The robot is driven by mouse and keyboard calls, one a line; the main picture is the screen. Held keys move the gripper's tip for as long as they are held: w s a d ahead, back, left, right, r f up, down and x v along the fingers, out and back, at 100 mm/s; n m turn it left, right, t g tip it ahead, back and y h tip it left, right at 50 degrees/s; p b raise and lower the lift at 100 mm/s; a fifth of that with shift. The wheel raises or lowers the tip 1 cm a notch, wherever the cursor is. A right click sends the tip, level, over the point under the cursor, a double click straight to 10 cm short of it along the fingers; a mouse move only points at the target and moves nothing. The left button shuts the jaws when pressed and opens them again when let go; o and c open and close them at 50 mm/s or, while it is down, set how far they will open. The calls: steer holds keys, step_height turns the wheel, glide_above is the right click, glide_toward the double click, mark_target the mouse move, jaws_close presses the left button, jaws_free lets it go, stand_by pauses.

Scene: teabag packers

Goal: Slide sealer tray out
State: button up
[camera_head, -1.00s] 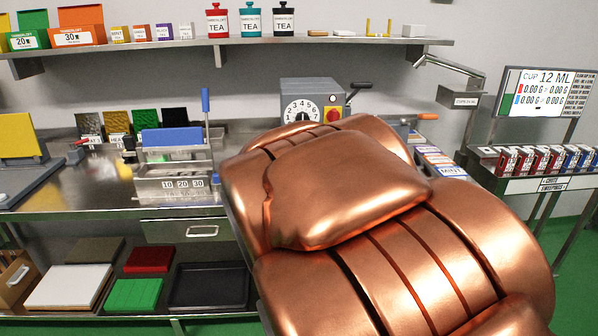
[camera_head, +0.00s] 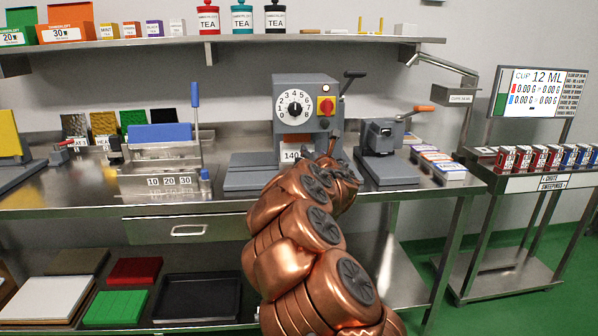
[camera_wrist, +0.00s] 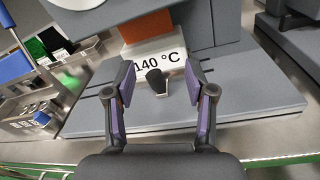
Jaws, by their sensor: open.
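The sealer (camera_head: 305,103) is a grey machine with a numbered dial and a red switch on the steel bench. In the wrist view its orange block and white 140 °C plate (camera_wrist: 172,62) show above a flat grey slab (camera_wrist: 245,105). A dark knob (camera_wrist: 155,80) stands in front of the plate. My gripper (camera_wrist: 159,88) is open, with one purple-padded finger on each side of the knob and gaps between. Whether the knob belongs to the sealer tray, I cannot tell. In the head view my arm hides the knob and part of the slab.
A steel holder marked 10, 20, 30 (camera_head: 160,184) with a blue lever stands left of the sealer. A second grey machine (camera_head: 385,150) with an orange-handled lever stands to the right. Small boxes (camera_head: 440,165) line the bench's right end. A shelf (camera_head: 240,42) runs above.

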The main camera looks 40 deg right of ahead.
steer(key=f+n+y, duration=0.1)
steer(key=f+n, duration=0.1)
steer(key=w+f+n+t+y+b, duration=0.1)
steer(key=f+n, duration=0.1)
steer(key=w+f+n+t+y, duration=0.1)
steer(key=f+n, duration=0.1)
steer(key=shift+f+y, duration=0.2)
steer(key=shift+y, duration=0.2)
steer(key=shift+p+x, duration=0.4)
steer(key=shift+x, duration=3.35)
steer(key=shift+r, duration=0.15)
steer(key=shift+c, duration=0.3)
jaws_close()
